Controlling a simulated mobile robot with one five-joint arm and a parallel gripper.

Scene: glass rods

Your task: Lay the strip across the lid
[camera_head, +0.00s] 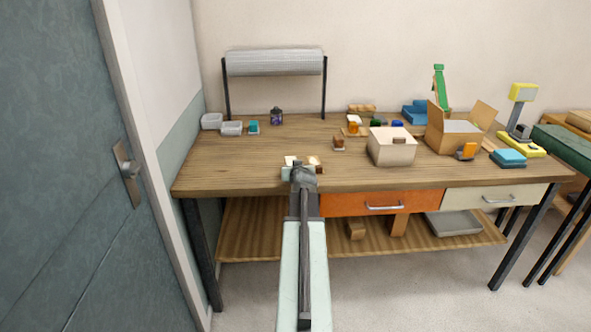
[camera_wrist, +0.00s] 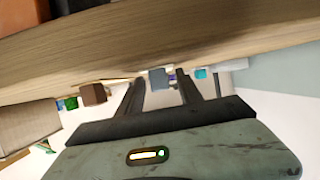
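My gripper (camera_head: 303,165) reaches over the front edge of the workbench, left of the middle. In the wrist view my gripper (camera_wrist: 160,88) has its two dark fingers apart, and I see nothing clasped between them. A grey-blue thing (camera_wrist: 159,78) shows beyond the fingertips. A cream box (camera_head: 393,150) stands on the bench to the right of my gripper, its top closed. A small brown piece (camera_head: 399,140) is at the front of its top; I cannot tell whether this is the strip. No other strip can be made out clearly.
A small brown block (camera_head: 338,143) stands between my gripper and the cream box. An open carton (camera_head: 454,136) stands right of the box. A dark jar (camera_head: 277,116) and pale trays (camera_head: 231,128) are at the back left. The bench (camera_head: 230,170) is clear at front left.

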